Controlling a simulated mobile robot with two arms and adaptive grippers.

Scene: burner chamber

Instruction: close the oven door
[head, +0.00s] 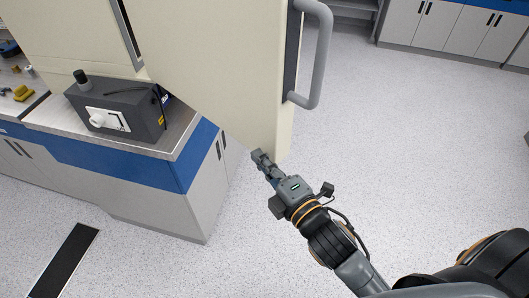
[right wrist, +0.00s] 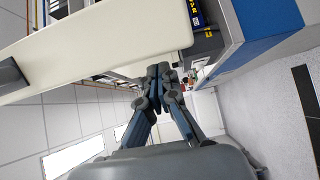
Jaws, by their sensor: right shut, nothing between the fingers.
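The oven door (head: 225,65) is a large cream panel that stands out over the floor, with a grey bar handle (head: 320,60) on its right edge. The door also crosses the upper left of the right wrist view (right wrist: 110,40). My right gripper (head: 258,155) is shut and empty, its fingertips at the door's lower edge in the head view. I cannot tell whether they touch it. In the right wrist view the shut fingers (right wrist: 158,72) point towards the area beside the door. My left gripper is not in view.
A cream body (head: 60,35) stands left of the door, past a dark gap. A grey box with a white knob (head: 125,110) sits on the blue and white bench (head: 150,175). Cabinets (head: 450,30) stand at the far right. The speckled floor (head: 410,130) between is clear.

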